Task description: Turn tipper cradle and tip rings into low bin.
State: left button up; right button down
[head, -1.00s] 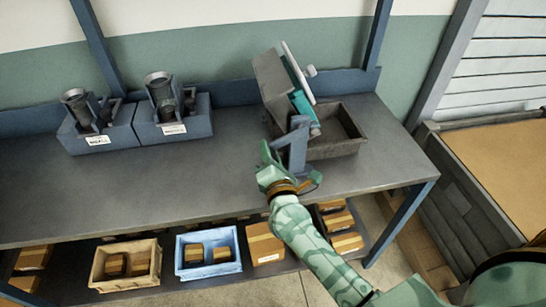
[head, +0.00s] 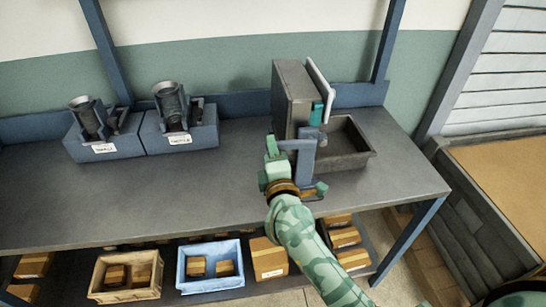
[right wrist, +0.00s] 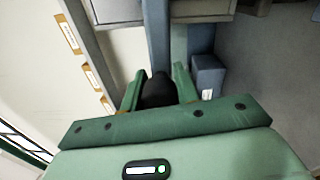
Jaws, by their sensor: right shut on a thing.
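The tipper cradle (head: 293,95) is a grey box with a teal part and a pale plate on its right side. It stands nearly upright on a blue-grey stand (head: 306,160) at the right of the bench. The low bin (head: 345,146), dark grey and open, sits right beside it; its visible floor looks bare. My right gripper (head: 277,150) is at the front of the stand; in the right wrist view (right wrist: 158,85) its fingers are shut on a dark rounded knob (right wrist: 158,90). No rings can be made out. My left gripper is out of view.
Two grinder-like units, one left (head: 100,135) and one right (head: 180,122), stand at the back left of the bench (head: 150,205). The middle of the bench is clear. A shelf below holds a tan crate (head: 126,278), a blue crate (head: 208,268) and cardboard boxes.

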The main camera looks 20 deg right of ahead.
jog(key=shift+d+r+m+b, duration=0.15)
jog(key=shift+r+m+b, duration=0.2)
jog(key=shift+r+m, duration=0.4)
jog(key=shift+d+r+m+b, duration=0.1)
jog(key=shift+r+m+b, duration=0.2)
jog(key=shift+r+m, duration=0.4)
jog(key=shift+s+d+r+m+b, duration=0.1)
jog(key=shift+d+r+m+b, duration=0.2)
jog(key=shift+m, duration=0.35)
jog(key=shift+s+d+r+m+b, duration=0.15)
jog(key=shift+r+m+b, duration=0.25)
jog(key=shift+m, duration=0.25)
jog(key=shift+w+d+r+m+b, duration=0.1)
jog(key=shift+d+r+m+b, duration=0.15)
jog(key=shift+r+m, duration=0.3)
jog(key=shift+m+h, duration=0.3)
jog(key=shift+h, duration=0.1)
jog(key=c, duration=1.1)
grip_release()
jog(key=shift+s, duration=0.1)
jog(key=shift+o, duration=0.2)
jog(key=shift+f, duration=0.1)
